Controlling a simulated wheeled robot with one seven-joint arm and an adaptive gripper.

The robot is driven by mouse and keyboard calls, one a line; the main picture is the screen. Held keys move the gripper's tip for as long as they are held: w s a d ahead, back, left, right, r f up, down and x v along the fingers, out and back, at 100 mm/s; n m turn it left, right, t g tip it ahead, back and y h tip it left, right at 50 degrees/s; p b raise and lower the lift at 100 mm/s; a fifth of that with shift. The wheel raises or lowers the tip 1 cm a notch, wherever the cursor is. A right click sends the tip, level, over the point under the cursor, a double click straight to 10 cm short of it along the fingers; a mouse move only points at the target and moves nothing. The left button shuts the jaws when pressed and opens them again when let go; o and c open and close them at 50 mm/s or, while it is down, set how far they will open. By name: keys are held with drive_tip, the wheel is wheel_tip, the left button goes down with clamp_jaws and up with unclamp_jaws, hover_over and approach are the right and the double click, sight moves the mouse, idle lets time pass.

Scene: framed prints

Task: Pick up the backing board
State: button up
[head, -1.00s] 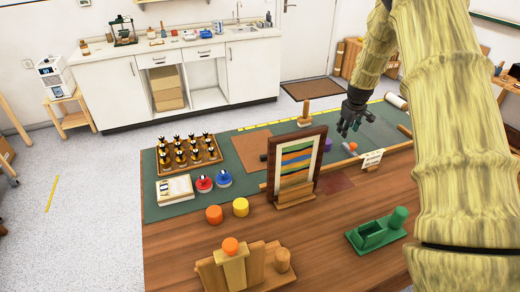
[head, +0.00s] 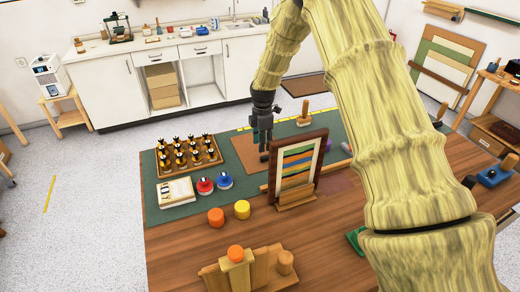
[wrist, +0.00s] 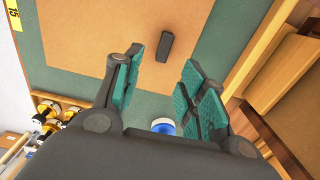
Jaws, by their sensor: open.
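The backing board (head: 243,153) looks like a flat brown panel lying on the green mat. In the wrist view the board (wrist: 90,32) fills the top middle, with a small dark block (wrist: 165,47) on it that looks like a handle. My gripper (head: 264,156) hangs over the right part of the board, pointing down. In the wrist view its teal-padded fingers (wrist: 162,72) are spread apart with nothing between them, and the dark block shows just beyond the fingertips. My gripper hides part of the board in the head view.
A framed striped print (head: 298,168) stands upright close to the right of my gripper. A tray of dark bottles (head: 188,154), a red pot (head: 205,186) and a blue pot (head: 224,181) stand to the left. A wooden post (head: 304,115) stands behind.

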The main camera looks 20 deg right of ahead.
sight(263, 157)
drive_tip(key=shift+s+d+f+p, duration=0.1)
drive_tip(key=shift+f+p, duration=0.8)
drive_tip(key=shift+f, duration=0.85)
drive_tip(key=shift+s+f+p, duration=0.1)
drive_tip(key=shift+f+p, duration=0.8)
drive_tip(key=shift+f, duration=0.8)
drive_tip(key=shift+c, duration=0.5)
clamp_jaws()
